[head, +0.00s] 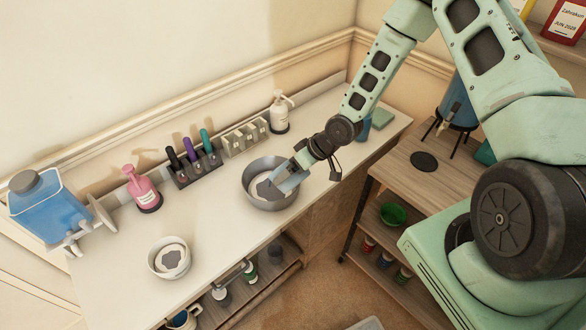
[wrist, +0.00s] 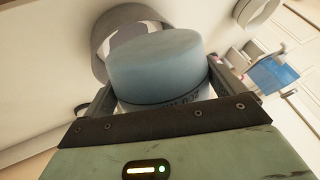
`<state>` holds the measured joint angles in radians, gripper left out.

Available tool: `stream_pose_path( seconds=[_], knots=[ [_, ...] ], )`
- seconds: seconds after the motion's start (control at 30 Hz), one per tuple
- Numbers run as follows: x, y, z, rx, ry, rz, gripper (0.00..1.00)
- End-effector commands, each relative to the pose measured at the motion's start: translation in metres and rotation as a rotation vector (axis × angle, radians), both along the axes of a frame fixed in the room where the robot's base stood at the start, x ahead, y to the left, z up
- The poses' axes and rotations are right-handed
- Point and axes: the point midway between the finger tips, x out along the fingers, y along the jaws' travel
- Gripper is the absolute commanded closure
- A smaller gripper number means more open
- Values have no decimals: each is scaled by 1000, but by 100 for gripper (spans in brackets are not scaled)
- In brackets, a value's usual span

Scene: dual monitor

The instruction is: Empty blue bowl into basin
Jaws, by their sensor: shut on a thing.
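The basin (head: 256,201) is a round grey metal bowl on the white counter, below my gripper in the head view. A pale area and a dark grey patch show inside it. My gripper (head: 299,171) is shut on a blue-grey rounded thing, which I take as the blue bowl (head: 290,184), tilted over the basin's right side. In the wrist view the blue bowl (wrist: 158,65) sits between the fingers of my gripper (wrist: 155,85), with a white printed band below it. The basin's rim (wrist: 103,35) shows behind it. The bowl's inside is hidden.
A white bowl (head: 152,262) stands at the counter's front left. A pink pump bottle (head: 142,190), a rack of pens (head: 190,168) and a white pump bottle (head: 279,115) line the wall. A blue jug (head: 45,208) is far left. A wooden shelf (head: 430,180) stands right.

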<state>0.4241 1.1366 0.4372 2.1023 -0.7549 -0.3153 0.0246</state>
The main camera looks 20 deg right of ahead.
Motion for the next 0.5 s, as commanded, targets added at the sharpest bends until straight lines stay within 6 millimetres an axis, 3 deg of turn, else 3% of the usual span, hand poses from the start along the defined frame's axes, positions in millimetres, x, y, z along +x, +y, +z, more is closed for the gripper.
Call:
stream_pose_path(
  seconds=[0.5],
  knots=[
    [4, 2, 6, -25, 71, 0, 38]
  ],
)
